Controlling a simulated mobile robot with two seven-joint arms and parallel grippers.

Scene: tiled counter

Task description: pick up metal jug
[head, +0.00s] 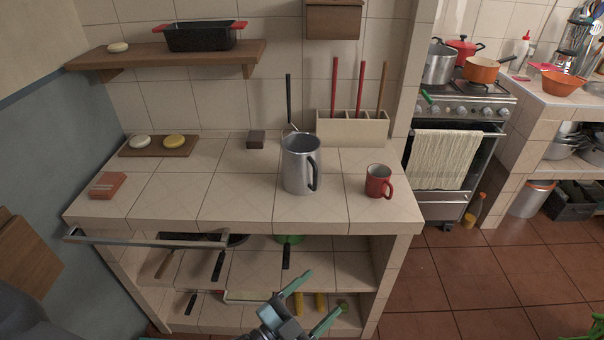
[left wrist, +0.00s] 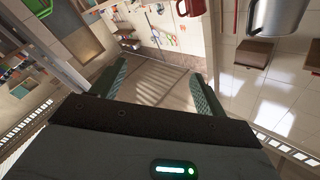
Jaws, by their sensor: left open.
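The metal jug (head: 298,166) is a tall silver vessel with a dark handle on its right side. In the left wrist view part of the jug (left wrist: 277,14) shows at the top right, cut off by the frame. My left gripper (head: 325,291) is open and empty, below and in front of the counter top, apart from the jug. Its two fingers (left wrist: 160,76) are spread wide in the left wrist view. Small green tips at the bottom right corner of the head view may be my right gripper.
A red mug (head: 377,182) stands right of the jug. Behind are a ladle (head: 289,100) and a utensil holder (head: 350,130). A small dark block (head: 256,139) lies behind left. A metal rail (head: 145,240) runs along the counter front at left. Shelves below hold utensils.

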